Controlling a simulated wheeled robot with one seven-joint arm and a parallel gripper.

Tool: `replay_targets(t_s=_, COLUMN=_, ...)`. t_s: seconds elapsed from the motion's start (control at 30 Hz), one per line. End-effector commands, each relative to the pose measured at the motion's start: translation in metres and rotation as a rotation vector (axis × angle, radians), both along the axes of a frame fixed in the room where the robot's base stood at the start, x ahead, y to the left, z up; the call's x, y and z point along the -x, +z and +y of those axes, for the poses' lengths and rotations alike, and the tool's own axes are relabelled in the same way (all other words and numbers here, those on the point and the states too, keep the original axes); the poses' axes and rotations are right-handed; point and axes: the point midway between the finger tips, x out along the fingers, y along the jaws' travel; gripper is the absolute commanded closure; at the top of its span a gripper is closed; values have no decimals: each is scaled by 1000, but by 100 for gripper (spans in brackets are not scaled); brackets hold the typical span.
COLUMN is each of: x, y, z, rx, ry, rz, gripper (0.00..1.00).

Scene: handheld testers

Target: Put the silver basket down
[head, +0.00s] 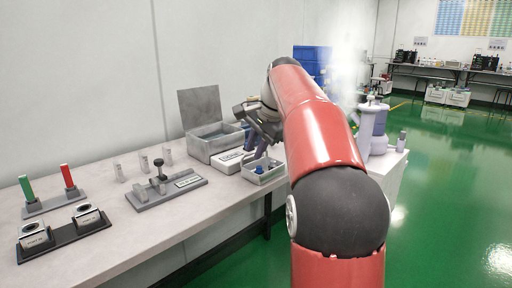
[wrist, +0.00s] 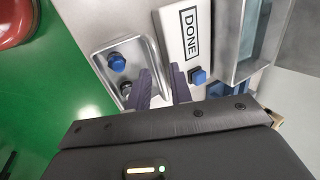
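The silver basket (head: 272,177) is a small open metal tray near the table's front right edge, and it appears to rest level on the tabletop. My gripper (wrist: 161,69) is over the basket's right side, beside the white DONE box. Its two dark fingers stand apart with a visible gap. The basket's right rim runs close to the left finger; I cannot tell whether they touch. In the head view my gripper (head: 262,140) is partly hidden by my red arm.
The white DONE box (head: 229,161) stands left of the basket, with a blue-ended item (wrist: 198,76) at its edge in the wrist view. An open-lidded metal box (head: 212,146) is behind. A grey fixture (head: 168,191) and racks are farther left. Green floor lies right.

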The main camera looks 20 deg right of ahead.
Motion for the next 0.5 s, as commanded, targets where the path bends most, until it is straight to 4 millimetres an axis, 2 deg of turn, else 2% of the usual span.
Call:
replay_targets(t_s=0.33, x=0, y=2, z=0, rx=0, ry=0, rz=-1, gripper=72)
replay_targets(t_s=0.5, x=7, y=21, z=-3, rx=1, ry=-1, rz=-3, gripper=72)
